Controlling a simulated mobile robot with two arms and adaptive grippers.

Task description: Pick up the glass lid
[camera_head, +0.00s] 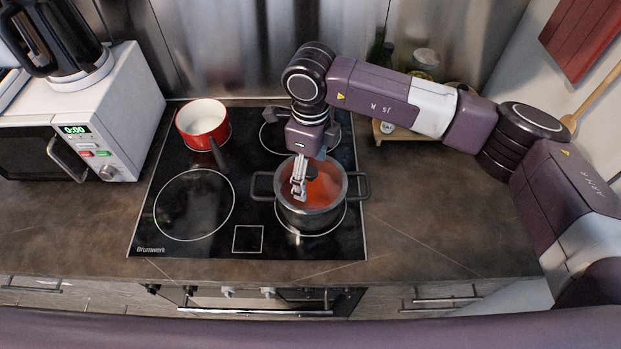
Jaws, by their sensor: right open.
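A glass lid (329,185) sits on a dark grey pot (311,216) at the front right of the black cooktop. Red contents show through the glass. My right gripper (298,190) hangs from above over the lid, with its fingers next to the lid's dark knob (312,173). The gripper is open; whether it touches the knob I cannot tell. My left gripper is not in view.
A red saucepan (204,122) stands at the back left of the cooktop (150,215). A white microwave (115,110) with a black kettle on top is at left. Bottles and a jar (426,60) stand behind my right arm. The front right counter (440,220) is clear.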

